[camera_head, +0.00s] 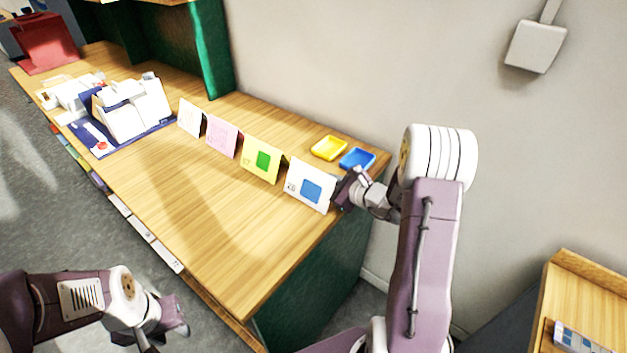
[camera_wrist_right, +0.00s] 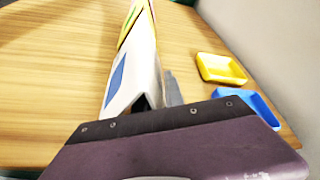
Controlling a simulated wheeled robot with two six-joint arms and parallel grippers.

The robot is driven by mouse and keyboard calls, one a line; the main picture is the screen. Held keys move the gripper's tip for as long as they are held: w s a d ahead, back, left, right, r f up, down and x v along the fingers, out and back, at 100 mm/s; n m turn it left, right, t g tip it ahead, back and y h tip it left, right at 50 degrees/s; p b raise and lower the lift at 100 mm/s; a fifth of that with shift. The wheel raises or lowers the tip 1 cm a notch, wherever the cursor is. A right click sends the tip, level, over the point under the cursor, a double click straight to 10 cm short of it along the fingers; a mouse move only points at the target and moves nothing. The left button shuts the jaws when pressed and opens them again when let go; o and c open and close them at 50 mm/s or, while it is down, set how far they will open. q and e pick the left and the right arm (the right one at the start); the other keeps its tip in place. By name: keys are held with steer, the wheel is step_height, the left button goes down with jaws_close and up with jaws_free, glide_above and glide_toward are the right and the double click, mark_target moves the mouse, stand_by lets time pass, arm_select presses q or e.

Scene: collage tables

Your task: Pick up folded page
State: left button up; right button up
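Several folded pages stand like tents in a row on the wooden table. The nearest is a white folded page (camera_head: 309,186) with a blue square; it also shows end-on in the wrist view (camera_wrist_right: 147,72). Behind it are a yellow-green page (camera_head: 262,159) with a green square, a pink page (camera_head: 221,137) and a cream page (camera_head: 190,117). My right gripper (camera_head: 344,190) is right beside the white page's right end. Its finger opening is mostly hidden, so I cannot tell whether it grips the page. My left gripper (camera_head: 178,318) hangs low beyond the table's front edge, away from the pages.
A yellow tray (camera_head: 328,148) and a blue tray (camera_head: 357,159) lie behind the pages by the wall. White card stands (camera_head: 130,108) on a blue mat are at the far left. A red box (camera_head: 46,42) sits at the far end. The table's front middle is clear.

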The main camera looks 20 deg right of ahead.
steer(key=shift+s+r, duration=0.1)
steer(key=shift+s, duration=0.05)
jaws_close()
steer(key=shift+r, duration=0.1)
steer(key=shift+r, duration=0.25)
steer(key=r, duration=0.4)
steer(key=shift+s+d, duration=0.15)
steer(key=shift+s, duration=0.1)
steer(key=a+r+p+v, duration=0.1)
steer(key=r+v, duration=0.1)
steer(key=v, duration=1)
steer(key=shift+a, duration=0.3)
